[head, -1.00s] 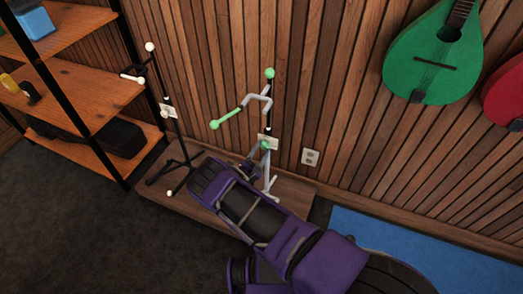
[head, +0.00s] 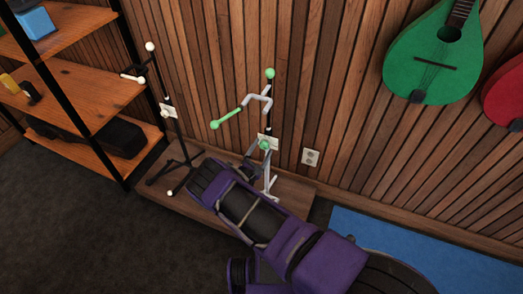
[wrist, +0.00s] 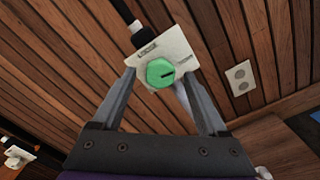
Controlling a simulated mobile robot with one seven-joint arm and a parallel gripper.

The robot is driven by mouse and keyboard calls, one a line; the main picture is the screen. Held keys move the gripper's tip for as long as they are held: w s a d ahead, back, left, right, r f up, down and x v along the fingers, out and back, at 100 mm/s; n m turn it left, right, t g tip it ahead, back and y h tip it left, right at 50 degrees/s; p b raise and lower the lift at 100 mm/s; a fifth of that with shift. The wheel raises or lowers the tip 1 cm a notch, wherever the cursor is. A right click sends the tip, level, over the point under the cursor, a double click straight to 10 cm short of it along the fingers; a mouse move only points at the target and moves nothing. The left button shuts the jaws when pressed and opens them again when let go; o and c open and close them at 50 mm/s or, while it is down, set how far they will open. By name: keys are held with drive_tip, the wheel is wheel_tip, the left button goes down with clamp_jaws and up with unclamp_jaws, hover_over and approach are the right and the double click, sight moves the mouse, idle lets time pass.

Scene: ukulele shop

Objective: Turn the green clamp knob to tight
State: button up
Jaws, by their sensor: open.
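The green clamp knob (wrist: 160,72) is a faceted knob with a short dark line on its face, mounted on a white plate (wrist: 165,55) with small dark markings. In the wrist view the line points toward the right. In the head view the knob (head: 265,144) sits low on the stand with green ends (head: 270,95). My gripper (wrist: 157,78) is open, its two fingers apart on either side of the knob in the wrist view. I cannot tell whether they touch it. The lower post is partly hidden behind a finger.
A black stand with white ends (head: 176,130) is left of the green one, on the same low wooden platform (head: 290,188). Wooden shelves (head: 70,85) stand at the left. A green instrument (head: 420,60) hangs on the slatted wall. A blue mat (head: 430,255) lies at right.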

drive_tip(key=shift+s, duration=0.1)
drive_tip(key=p+v, duration=0.1)
drive_tip(key=v, duration=1.6)
drive_tip(key=shift+p, duration=0.4)
drive_tip(key=shift+s+a, duration=0.1)
